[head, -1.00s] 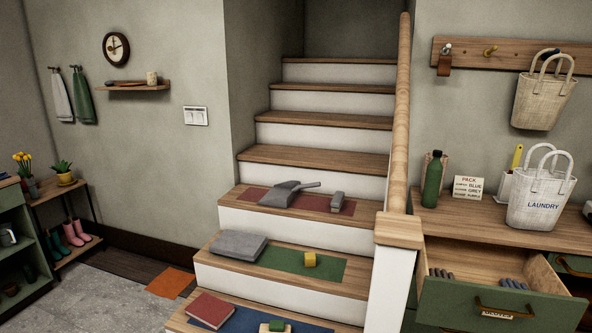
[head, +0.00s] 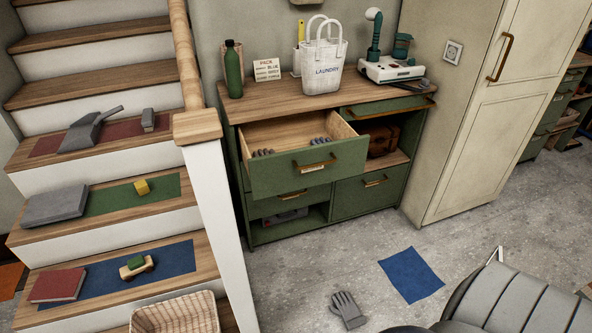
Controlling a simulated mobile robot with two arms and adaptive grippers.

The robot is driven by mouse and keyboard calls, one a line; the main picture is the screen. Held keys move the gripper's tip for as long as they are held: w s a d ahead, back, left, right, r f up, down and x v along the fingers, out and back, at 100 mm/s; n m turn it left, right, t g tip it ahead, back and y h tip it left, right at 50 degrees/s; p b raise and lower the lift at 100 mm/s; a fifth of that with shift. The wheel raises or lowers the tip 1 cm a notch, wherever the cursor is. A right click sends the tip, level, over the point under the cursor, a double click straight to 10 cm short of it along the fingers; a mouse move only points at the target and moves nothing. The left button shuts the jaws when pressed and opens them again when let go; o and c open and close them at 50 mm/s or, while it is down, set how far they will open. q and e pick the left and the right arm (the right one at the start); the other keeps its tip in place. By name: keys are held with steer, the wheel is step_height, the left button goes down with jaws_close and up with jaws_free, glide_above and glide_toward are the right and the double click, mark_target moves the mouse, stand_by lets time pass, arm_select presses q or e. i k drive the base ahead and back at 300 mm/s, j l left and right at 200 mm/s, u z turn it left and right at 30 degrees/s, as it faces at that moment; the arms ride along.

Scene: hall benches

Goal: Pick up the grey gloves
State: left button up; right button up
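A grey glove shape (head: 347,309) lies on the floor near the bottom of the head view, fingers up in the picture; I cannot tell whether it is one glove or a stacked pair. Neither of my grippers shows.
The green cabinet (head: 243,222) carries a white laundry bag (head: 322,72), a green bottle (head: 233,70) and a small sign (head: 267,70). A blue mat (head: 411,275) lies on the floor beside a grey ribbed seat-like object (head: 510,305). Stairs (head: 150,221) with objects stand left; a wicker basket (head: 175,315) is below.

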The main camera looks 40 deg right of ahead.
mark_target(353, 318)
steer(key=z, duration=1.7)
steer(key=i+l+u, duration=0.1)
steer(key=u, duration=0.3)
steer(key=i+l+u, duration=0.1)
steer(key=u, duration=0.3)
steer(key=l+u, duration=0.2)
steer(key=u, duration=0.2)
steer(key=i+l+u, duration=0.1)
steer(key=u, duration=0.3)
steer(key=k+l, duration=0.05)
steer(key=l, duration=0.05)
